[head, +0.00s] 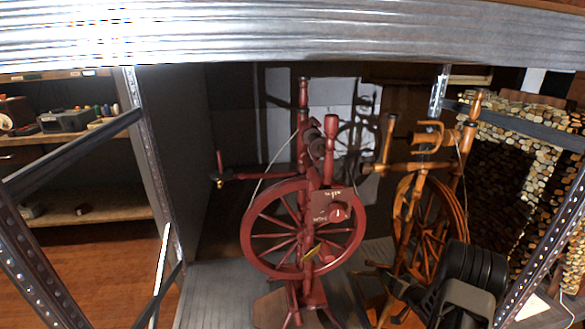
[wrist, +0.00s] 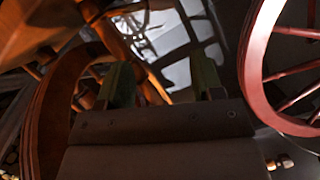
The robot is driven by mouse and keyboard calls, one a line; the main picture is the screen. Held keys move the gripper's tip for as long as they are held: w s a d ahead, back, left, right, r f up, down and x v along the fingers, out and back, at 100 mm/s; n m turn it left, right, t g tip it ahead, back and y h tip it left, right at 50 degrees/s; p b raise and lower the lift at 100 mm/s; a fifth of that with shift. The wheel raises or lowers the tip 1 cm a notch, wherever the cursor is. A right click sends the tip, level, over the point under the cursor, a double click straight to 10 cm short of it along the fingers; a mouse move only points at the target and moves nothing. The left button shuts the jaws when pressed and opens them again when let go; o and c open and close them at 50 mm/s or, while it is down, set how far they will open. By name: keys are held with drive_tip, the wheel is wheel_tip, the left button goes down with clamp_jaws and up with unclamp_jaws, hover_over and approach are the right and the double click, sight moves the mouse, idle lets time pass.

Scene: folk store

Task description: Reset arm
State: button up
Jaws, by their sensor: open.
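My gripper shows in the wrist view (wrist: 161,75), its two greenish fingers apart with nothing between them. Part of my arm (head: 470,285), black and grey, shows at the lower right of the head view, in front of the brown wooden spinning wheel (head: 428,215). In the wrist view, orange-brown wooden parts lie close at the left and beyond the fingers. The red spinning wheel (head: 303,228) stands at the middle of the head view. Its rim (wrist: 256,60) shows at the right of the wrist view. I cannot tell whether my gripper touches any wood.
Both spinning wheels stand on a grey metal shelf (head: 215,295). Metal posts (head: 150,160) and a corrugated metal edge (head: 290,35) frame the space. A wooden shelf (head: 85,205) is at the left. A stone-patterned wall (head: 530,130) is at the right.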

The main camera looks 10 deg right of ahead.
drive_tip(key=s+a+r+g+h+p, duration=0.15)
drive_tip(key=a+r+p, duration=0.3)
drive_tip(key=r, duration=0.65)
drive_tip(key=a+r+n+g+h+p, duration=0.1)
drive_tip(key=a+r+g+p, duration=0.3)
drive_tip(key=r, duration=0.8)
drive_tip(key=s+a+r+t+h+p, duration=0.1)
drive_tip(key=a+r+h+p, duration=0.15)
drive_tip(key=r+p, duration=0.6)
drive_tip(key=s+a+r+n+g+y+p, duration=0.3)
drive_tip(key=s+a+r+p, duration=0.5)
drive_tip(key=s+a+r, duration=0.8)
drive_tip(key=s+r+g+y, duration=0.1)
drive_tip(key=s+r+g, duration=0.1)
drive_tip(key=s+r, duration=0.1)
drive_tip(key=shift+s+a+p, duration=0.3)
drive_tip(key=shift+s+a, duration=0.05)
drive_tip(key=shift+s, duration=0.35)
drive_tip(key=shift+g, duration=0.25)
